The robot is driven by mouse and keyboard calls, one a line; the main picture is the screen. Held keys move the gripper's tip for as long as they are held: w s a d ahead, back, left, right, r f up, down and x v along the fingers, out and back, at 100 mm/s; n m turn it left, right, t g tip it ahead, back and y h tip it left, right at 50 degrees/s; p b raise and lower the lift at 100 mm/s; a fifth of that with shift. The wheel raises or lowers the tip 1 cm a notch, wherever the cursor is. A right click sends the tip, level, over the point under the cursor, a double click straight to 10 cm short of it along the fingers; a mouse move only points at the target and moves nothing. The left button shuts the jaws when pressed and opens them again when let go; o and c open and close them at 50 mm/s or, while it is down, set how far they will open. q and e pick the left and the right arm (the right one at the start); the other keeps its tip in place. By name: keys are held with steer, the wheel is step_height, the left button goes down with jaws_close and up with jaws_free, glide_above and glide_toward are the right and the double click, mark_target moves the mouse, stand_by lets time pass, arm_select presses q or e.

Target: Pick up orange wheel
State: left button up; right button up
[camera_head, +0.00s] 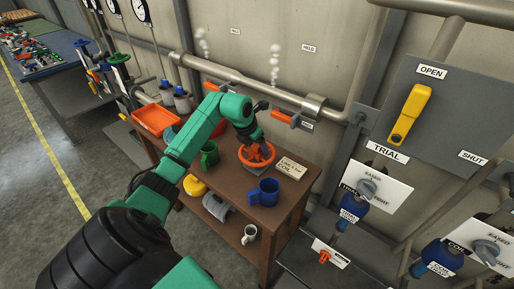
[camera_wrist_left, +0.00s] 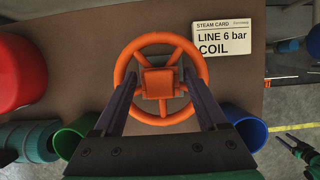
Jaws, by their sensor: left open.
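The orange wheel (camera_head: 247,154) lies on the top of a brown wooden cart (camera_head: 285,199). It has a round rim, spokes and a block-like hub. In the left wrist view the wheel (camera_wrist_left: 160,39) fills the upper middle. My left gripper (camera_head: 258,143) is right over the wheel, pointing down. In the wrist view its two dark fingers (camera_wrist_left: 160,82) are apart, one on each side of the hub. The fingertips reach over the spokes; I cannot tell whether they touch.
A steam card (camera_head: 291,167) lies right of the wheel. A blue mug (camera_head: 264,192) and a green mug (camera_head: 209,154) stand close by. An orange tray (camera_head: 157,119) sits at the cart's far left end. A pipe runs along the wall behind.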

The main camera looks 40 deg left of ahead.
arm_select(q)
jaws_close()
steer(key=shift+w, duration=0.1)
